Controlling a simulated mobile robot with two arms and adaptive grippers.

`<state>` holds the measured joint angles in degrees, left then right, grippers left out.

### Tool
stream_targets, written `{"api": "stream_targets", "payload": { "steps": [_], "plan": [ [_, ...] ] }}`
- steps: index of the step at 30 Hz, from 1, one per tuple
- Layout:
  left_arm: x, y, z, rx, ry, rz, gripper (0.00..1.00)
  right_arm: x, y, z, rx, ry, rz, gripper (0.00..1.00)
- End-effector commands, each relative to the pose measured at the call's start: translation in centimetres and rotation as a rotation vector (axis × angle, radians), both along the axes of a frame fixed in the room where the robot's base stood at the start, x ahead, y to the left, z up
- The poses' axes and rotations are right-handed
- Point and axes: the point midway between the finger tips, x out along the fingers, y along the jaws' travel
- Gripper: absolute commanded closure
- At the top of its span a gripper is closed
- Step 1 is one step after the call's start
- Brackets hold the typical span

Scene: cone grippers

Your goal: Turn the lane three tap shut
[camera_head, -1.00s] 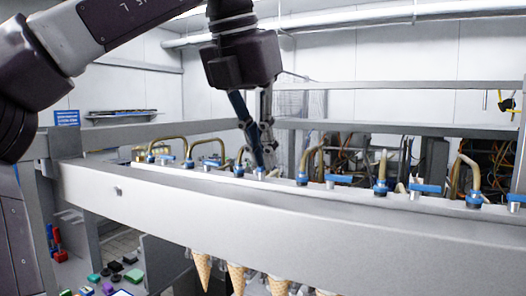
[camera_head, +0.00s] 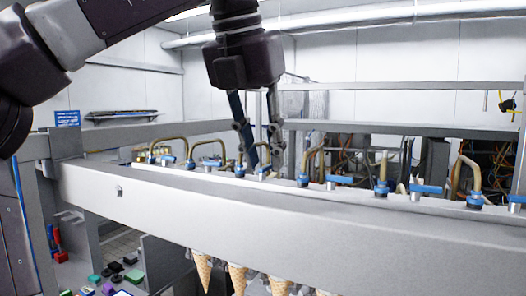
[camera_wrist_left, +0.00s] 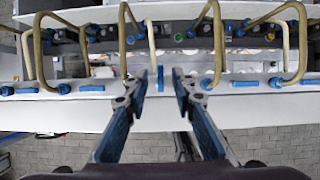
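A row of brass pipes and blue tap handles runs along a white rail (camera_head: 235,182). My left gripper (camera_head: 264,163) points down at the third handle from the left, the lane three tap (camera_head: 264,174). In the left wrist view my left gripper (camera_wrist_left: 160,80) is open, its blue-padded fingers apart. A short blue handle (camera_wrist_left: 160,74) shows between and just beyond the fingertips, pointing lengthwise away from me, while the neighbouring handle (camera_wrist_left: 245,84) lies along the rail. I cannot tell whether a finger touches the handle. My right gripper is not in view.
Bent brass pipes (camera_head: 208,146) stand close on both sides of the fingers. Several ice cream cones (camera_head: 238,277) hang below the broad grey beam (camera_head: 300,218). Horizontal grey rails (camera_head: 400,130) cross behind the taps. Coloured blocks lie on a lower surface at bottom left.

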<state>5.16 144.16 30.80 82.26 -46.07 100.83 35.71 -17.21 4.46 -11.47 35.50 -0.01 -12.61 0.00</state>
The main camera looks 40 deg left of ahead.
Motion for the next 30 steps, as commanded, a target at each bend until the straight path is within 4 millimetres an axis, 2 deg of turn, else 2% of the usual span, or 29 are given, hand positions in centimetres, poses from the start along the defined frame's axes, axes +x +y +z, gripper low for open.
{"api": "stream_targets", "payload": {
  "steps": [7,15,21,30],
  "plan": [
    [-0.2,-0.1,0.6,-0.001,0.001,0.001,0.76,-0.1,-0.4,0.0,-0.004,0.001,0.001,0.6],
    [-1.6,-0.6,4.3,-0.003,-0.001,-0.001,0.76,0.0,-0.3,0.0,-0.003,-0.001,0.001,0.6],
    [-2.4,-0.8,6.1,0.0,-0.001,-0.001,0.76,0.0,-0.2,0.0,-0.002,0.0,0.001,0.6],
    [-2.8,-0.9,6.9,-0.001,0.0,0.001,0.76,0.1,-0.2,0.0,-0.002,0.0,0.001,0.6]
  ]
}}
